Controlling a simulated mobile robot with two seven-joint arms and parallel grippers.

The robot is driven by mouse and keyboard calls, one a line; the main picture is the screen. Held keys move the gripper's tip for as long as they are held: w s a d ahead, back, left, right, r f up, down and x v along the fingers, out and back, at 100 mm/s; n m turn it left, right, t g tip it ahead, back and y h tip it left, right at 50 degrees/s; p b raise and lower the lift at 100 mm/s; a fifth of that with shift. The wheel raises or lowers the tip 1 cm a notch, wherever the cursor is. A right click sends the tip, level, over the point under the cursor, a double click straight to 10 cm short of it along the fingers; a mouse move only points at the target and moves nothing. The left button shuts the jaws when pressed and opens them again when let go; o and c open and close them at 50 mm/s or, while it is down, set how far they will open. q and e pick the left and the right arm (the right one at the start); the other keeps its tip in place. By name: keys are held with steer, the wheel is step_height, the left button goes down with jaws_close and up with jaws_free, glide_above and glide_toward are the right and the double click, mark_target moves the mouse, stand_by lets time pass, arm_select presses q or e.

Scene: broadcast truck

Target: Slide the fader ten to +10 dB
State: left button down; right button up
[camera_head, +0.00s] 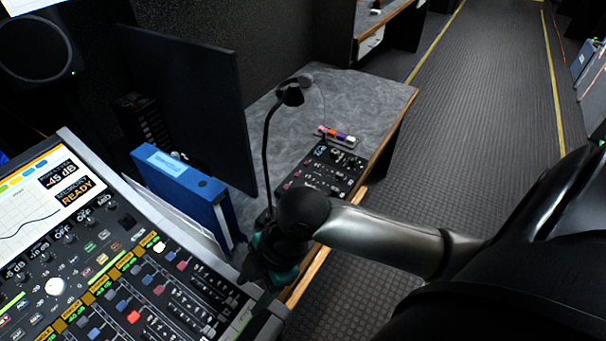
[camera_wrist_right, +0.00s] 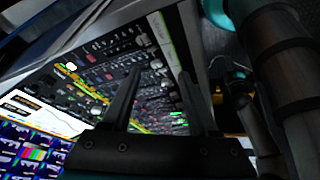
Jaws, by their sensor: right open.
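The mixing console (camera_head: 120,240) fills the lower left of the head view, with a bank of faders (camera_head: 165,300) in its lower part. The fader caps are red, blue and pale. I cannot tell which is fader ten or read its scale. My right gripper (camera_head: 262,318) hangs at the console's right edge, its fingers dark and partly lost against the console. In the right wrist view the two fingers of this gripper (camera_wrist_right: 158,85) are apart, with nothing held between them. The console (camera_wrist_right: 90,70) lies beyond them. My left gripper does not show.
A blue binder (camera_head: 180,190) stands behind the console, beside a dark monitor panel (camera_head: 195,100). A gooseneck lamp (camera_head: 268,130) and a small black control panel (camera_head: 325,168) are on the grey desk (camera_head: 370,100). The floor aisle (camera_head: 490,90) at right is clear.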

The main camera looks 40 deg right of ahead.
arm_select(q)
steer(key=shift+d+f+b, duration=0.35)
arm_select(e)
steer(key=s+d+f+m+t+h, duration=0.1)
steer(key=s+d+f+m+h, duration=0.3)
steer(key=m, duration=1)
step_height(320, 180, down, 2)
steer(key=shift+s+d+f+m, duration=0.2)
steer(key=shift+s+d+m, duration=0.1)
steer(key=shift+s+d, duration=0.6)
